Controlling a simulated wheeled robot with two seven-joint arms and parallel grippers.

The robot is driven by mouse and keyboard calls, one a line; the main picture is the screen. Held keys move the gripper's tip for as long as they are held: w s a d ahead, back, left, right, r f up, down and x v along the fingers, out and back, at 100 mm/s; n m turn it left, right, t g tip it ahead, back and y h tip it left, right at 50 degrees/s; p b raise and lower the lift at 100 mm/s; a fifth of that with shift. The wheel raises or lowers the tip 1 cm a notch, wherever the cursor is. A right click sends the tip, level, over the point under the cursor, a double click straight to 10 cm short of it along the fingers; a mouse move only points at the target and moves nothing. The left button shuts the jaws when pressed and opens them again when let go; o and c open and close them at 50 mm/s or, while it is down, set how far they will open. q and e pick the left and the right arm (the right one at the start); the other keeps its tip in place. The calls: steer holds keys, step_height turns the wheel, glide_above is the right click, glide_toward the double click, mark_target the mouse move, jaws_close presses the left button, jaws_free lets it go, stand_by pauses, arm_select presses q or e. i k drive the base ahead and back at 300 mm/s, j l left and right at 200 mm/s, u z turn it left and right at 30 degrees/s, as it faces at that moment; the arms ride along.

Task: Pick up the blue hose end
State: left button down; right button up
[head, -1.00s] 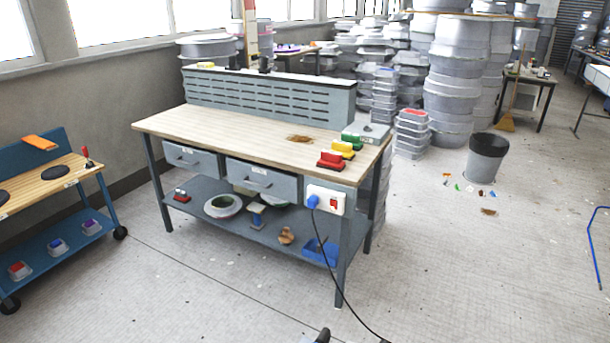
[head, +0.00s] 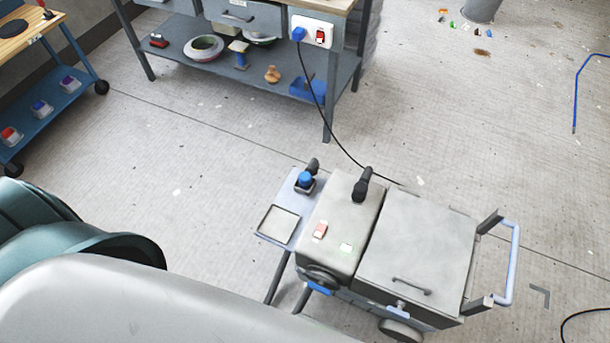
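No part is plainly a blue hose end. A thin blue line (head: 575,100), perhaps a hose, lies on the floor at the upper right; its near end (head: 574,131) points toward me. A short blue cylinder (head: 305,179) stands in a dark holder on the side shelf of a grey wheeled machine; I cannot tell whether it is a hose end. Neither of my grippers is in view.
The grey wheeled machine (head: 415,240) stands ahead with a light blue handle (head: 510,265) at its right. A black cable runs from the blue plug (head: 298,34) on the workbench toward it. A blue trolley (head: 50,110) is at left. Floor between is clear.

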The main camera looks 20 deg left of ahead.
mark_target(304, 177)
steer(key=j+z, duration=0.2)
steer(key=z, duration=0.2)
steer(key=j+z, duration=0.2)
steer(key=z, duration=0.2)
steer(key=j+z, duration=0.15)
steer(key=j, duration=0.25)
steer(key=k+j+z, duration=0.1)
steer(key=j, duration=0.3)
steer(key=j+z, duration=0.15)
steer(key=j, duration=0.3)
steer(key=k+j, duration=0.15)
steer(key=j, duration=0.25)
steer(key=k+j, duration=0.1)
steer(key=j, duration=0.3)
